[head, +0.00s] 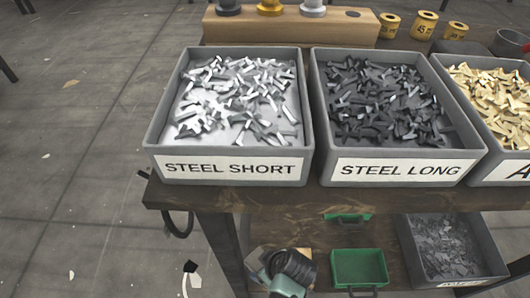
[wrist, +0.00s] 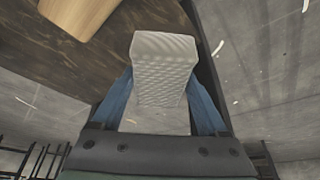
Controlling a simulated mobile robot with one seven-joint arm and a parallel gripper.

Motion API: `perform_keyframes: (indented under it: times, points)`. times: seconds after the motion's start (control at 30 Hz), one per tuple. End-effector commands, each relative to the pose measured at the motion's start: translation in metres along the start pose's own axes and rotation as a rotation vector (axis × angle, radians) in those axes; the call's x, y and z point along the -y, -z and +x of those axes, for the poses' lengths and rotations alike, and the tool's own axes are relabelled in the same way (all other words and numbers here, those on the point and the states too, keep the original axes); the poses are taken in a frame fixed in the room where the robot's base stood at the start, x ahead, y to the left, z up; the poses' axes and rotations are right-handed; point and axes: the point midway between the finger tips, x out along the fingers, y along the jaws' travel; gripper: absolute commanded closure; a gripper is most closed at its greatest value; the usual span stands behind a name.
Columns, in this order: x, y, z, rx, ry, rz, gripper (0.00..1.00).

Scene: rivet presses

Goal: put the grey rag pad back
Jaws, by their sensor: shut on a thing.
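The grey rag pad (wrist: 163,62) is in my gripper (wrist: 161,85), seen in the wrist view. It is a pale, textured block standing out between the two blue fingers, which are shut on it from both sides. Its far end points away from the palm, over or near a dark brown surface (wrist: 120,50); I cannot tell the gap to that surface. I cannot make out the pad or the fingers in the head view. No place marked for the pad can be made out.
Grey bins STEEL SHORT (head: 228,171) and STEEL LONG (head: 395,171) and a brass-filled bin (head: 500,178) fill the bench front. A wooden block (head: 290,28) and yellow spools (head: 425,25) stand behind. The lower shelf holds a green tray (head: 358,268) and a grey bin (head: 478,281). Left floor is open.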

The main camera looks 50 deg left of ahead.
Motion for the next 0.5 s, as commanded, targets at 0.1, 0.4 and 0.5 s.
perform_keyframes:
  times: [0.1, 0.4, 0.5]
  points:
    - [0.000, -0.007, 0.012, 0.000, -0.001, 0.003, 0.75]
    - [0.000, -0.020, 0.042, 0.000, 0.000, 0.002, 0.75]
    - [0.000, -0.025, 0.055, 0.000, 0.000, 0.002, 0.75]
